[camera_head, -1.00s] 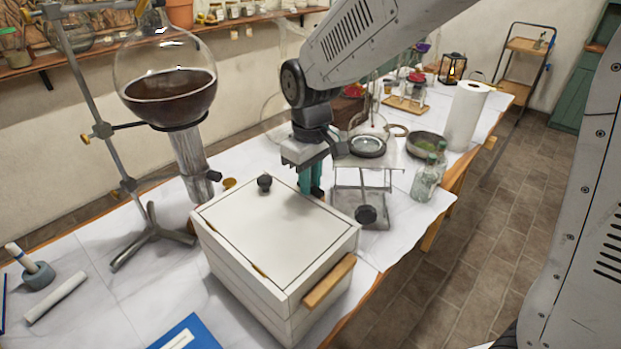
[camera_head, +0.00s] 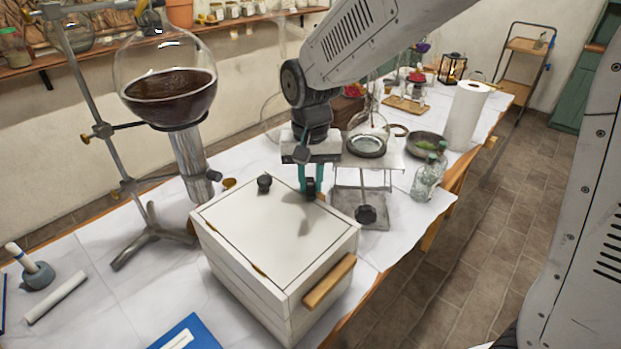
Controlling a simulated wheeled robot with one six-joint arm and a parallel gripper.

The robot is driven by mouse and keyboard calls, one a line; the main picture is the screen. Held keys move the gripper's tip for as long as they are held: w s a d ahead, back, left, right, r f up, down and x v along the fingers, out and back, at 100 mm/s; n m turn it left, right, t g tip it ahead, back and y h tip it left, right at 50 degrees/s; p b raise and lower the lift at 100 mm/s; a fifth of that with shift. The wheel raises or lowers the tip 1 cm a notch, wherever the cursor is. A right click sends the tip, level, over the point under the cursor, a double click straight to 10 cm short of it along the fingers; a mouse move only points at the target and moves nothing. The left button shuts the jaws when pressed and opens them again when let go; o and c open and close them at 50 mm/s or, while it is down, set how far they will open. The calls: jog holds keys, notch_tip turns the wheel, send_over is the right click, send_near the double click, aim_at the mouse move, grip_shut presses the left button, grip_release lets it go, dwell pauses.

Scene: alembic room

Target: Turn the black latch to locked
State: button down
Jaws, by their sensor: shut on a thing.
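A white box (camera_head: 262,240) with a flat lid stands on the bench, with a wooden handle (camera_head: 329,282) on its near right side. My gripper (camera_head: 311,188) points down at the back right edge of the lid. Its two teal fingers are shut on a small dark piece, the black latch (camera_head: 310,187). The fingers hide most of the latch, so its exact angle cannot be told.
A round flask (camera_head: 168,85) of dark liquid on a metal stand is left of my gripper. Glass bottles (camera_head: 428,178) and a paper roll (camera_head: 467,115) stand farther right.

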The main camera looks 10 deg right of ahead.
aim_at(311, 185)
jog(key=m, duration=0.4)
jog(key=shift+m, duration=0.3)
jog(key=m, duration=0.4)
jog(key=shift+m, duration=0.3)
jog(key=c, duration=1.3)
grip_release()
notch_tip(311, 185, up, 8)
jog(key=shift+f, duration=0.1)
